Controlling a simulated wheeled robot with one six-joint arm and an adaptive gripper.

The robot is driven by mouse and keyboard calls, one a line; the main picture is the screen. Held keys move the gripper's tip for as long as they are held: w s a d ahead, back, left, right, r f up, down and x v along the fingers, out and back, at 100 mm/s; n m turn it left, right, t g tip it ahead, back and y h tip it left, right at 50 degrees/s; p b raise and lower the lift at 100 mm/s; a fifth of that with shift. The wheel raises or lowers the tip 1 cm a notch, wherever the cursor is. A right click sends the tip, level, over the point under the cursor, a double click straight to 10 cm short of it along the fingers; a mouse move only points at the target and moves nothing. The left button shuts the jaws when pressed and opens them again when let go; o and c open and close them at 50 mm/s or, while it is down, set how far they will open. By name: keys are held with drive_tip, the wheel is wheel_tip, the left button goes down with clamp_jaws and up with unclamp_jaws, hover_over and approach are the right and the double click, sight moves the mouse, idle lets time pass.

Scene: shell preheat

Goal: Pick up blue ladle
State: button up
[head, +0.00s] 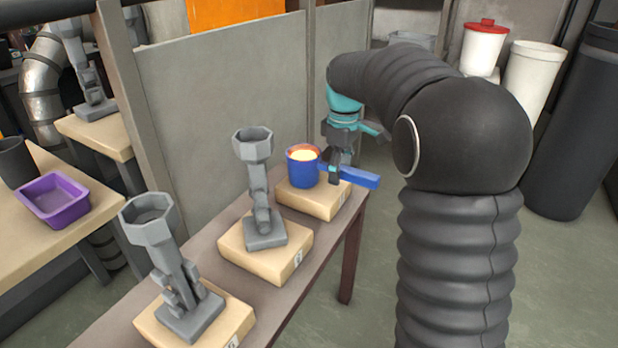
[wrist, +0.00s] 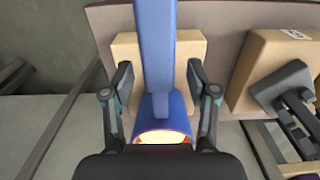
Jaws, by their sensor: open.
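The blue ladle (head: 303,172) stands on a tan block at the far end of the narrow table. Its cup holds something glowing orange-yellow, and its handle (head: 350,175) points right in the head view. My gripper (head: 338,172) is at the handle, close to the cup. In the wrist view my gripper (wrist: 160,95) is open, with one finger on each side of the ladle's handle (wrist: 156,50) and a gap on both sides. The cup (wrist: 162,125) shows at the bottom, partly hidden by my gripper's body.
Two grey stands with hexagonal cups, one in the middle (head: 258,185) and one in front (head: 170,270), stand on tan blocks along the same table (head: 215,247). A grey panel (head: 230,90) rises behind it. A purple tray (head: 54,200) is on another table at left.

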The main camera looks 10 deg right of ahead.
drive_tip(key=shift+f, duration=0.55)
clamp_jaws()
